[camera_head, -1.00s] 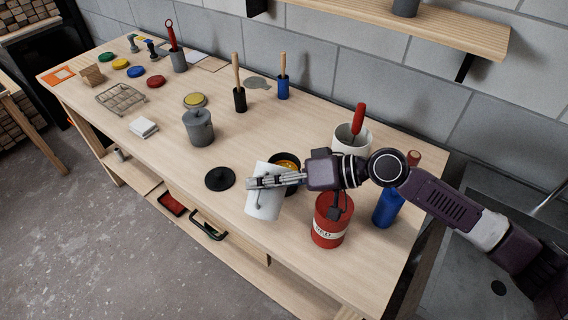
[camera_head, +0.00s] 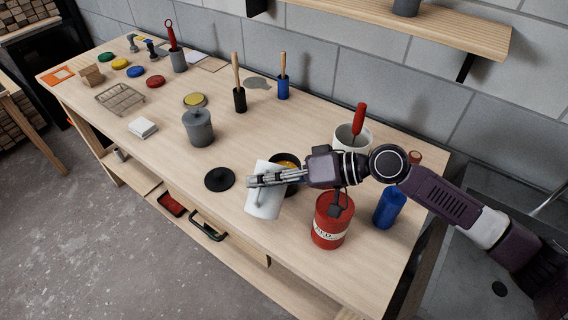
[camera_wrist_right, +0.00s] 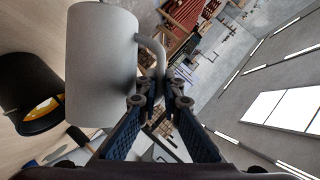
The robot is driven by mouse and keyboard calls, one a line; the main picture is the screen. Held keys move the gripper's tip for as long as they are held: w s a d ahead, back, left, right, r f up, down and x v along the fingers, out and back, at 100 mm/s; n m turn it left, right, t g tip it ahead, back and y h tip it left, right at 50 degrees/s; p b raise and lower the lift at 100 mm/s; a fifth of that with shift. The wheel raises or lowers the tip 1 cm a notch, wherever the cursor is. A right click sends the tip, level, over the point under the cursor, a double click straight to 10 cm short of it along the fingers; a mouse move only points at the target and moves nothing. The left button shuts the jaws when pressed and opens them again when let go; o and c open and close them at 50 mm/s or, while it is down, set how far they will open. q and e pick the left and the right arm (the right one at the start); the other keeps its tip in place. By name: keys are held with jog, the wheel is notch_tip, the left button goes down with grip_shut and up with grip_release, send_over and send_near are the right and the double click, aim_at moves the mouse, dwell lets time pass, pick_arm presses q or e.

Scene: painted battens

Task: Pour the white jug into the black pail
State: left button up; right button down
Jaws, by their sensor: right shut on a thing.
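The white jug (camera_head: 264,204) is held by its handle in my right gripper (camera_head: 256,180), above the table's near part. The jug is tilted, beside and partly over the black pail (camera_head: 291,190). The gripper and jug hide much of the pail; orange-yellow contents show inside it. In the right wrist view the jug (camera_wrist_right: 100,65) fills the upper left, its handle between the fingers (camera_wrist_right: 152,98). The pail (camera_wrist_right: 30,82) shows at the left there with an orange-yellow patch inside. The jug's mouth and any stream are not clearly visible. My left gripper is not in view.
A red canister (camera_head: 329,228) and a blue bottle (camera_head: 388,209) stand close below my right arm. A white pot (camera_head: 343,135) with a red-handled tool stands behind it. A black disc (camera_head: 219,179) lies left of the jug, and a grey lidded pot (camera_head: 199,131) stands farther left.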

aim_at(258, 202)
jog(key=s+f+n, duration=0.1)
jog(key=s+a+f+n+t+p, duration=0.1)
jog(key=s+f, duration=0.1)
jog(key=shift+h, duration=0.4)
jog(key=shift+f, duration=0.2)
jog(key=shift+s+a+f+n+t+p, duration=0.2)
jog(key=shift+s+f+n+t+p, duration=0.1)
jog(key=shift+f+n+t+p, duration=0.25)
jog(key=shift+s+a+f+n+t+h+p, duration=0.5)
jog(key=shift+s+a+f+n+t+p, duration=0.4)
jog(key=shift+s+f+n+t+p, duration=1.05)
jog(key=shift+g, duration=0.5)
jog(key=r+p, duration=0.2)
jog(key=r, duration=0.1)
jog(key=s+r+p, duration=0.1)
jog(key=r+p, duration=0.1)
jog(key=shift+r, duration=0.2)
